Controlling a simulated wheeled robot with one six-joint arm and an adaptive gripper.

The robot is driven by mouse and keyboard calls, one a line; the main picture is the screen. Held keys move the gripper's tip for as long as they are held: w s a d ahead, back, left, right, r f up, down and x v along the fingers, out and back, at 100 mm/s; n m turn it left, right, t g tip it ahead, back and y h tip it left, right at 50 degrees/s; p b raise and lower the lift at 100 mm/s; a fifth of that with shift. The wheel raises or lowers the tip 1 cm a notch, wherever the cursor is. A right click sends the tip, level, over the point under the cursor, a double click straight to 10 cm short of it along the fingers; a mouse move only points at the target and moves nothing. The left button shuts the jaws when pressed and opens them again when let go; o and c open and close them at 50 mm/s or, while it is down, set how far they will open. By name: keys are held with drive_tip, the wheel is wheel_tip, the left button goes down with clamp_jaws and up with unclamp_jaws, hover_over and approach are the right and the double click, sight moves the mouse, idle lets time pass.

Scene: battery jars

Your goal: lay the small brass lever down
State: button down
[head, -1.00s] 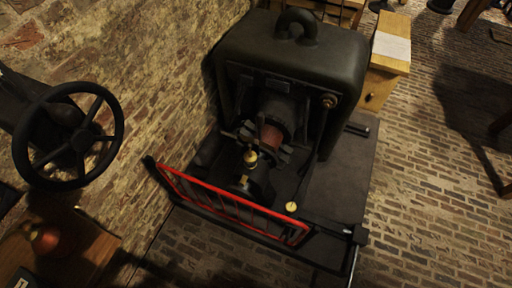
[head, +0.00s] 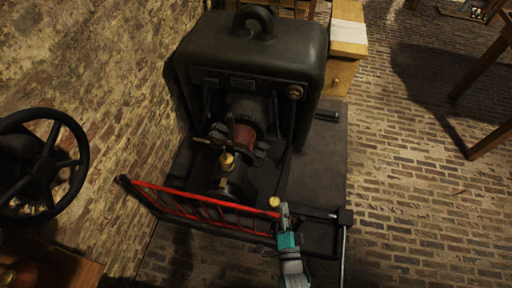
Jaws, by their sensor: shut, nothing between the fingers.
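The dark machine (head: 245,52) stands against the brick wall. A small round brass knob (head: 274,202) sits near the right end of the red rail; I cannot tell whether it belongs to the brass lever. A brass cap (head: 227,160) stands upright in front of the machine's copper-coloured core (head: 243,138). A thin pale bar (head: 200,140) sticks out to its left. My gripper (head: 284,208) is shut and empty at the rail's right end, just right of the brass knob. Whether they touch is unclear.
The red rail (head: 180,202) runs low across the machine's front. A black post with a grey rod (head: 345,217) stands right of my gripper. A black handwheel (head: 42,165) is at the left.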

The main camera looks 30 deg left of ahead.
drive_tip(key=w+a+m+y, duration=0.1)
drive_tip(key=w+a, duration=0.1)
drive_tip(key=a, duration=0.3)
drive_tip(key=w+a+r+y, duration=0.1)
drive_tip(key=w+a, duration=0.1)
drive_tip(key=a, duration=0.4)
drive_tip(key=w+a+r+m+g+y, duration=0.1)
drive_tip(key=w+a, duration=0.1)
drive_tip(key=a, duration=0.4)
drive_tip(key=shift+w+a+m, duration=0.15)
drive_tip(key=shift+w+m, duration=0.15)
drive_tip(key=shift+w, duration=0.05)
drive_tip(key=x, duration=1)
drive_tip(key=shift+s+a+f, duration=0.1)
drive_tip(key=shift+s+a, duration=0.4)
drive_tip(key=shift+s, duration=0.35)
drive_tip(key=shift+s+a, duration=0.5)
drive_tip(key=shift+s, duration=0.35)
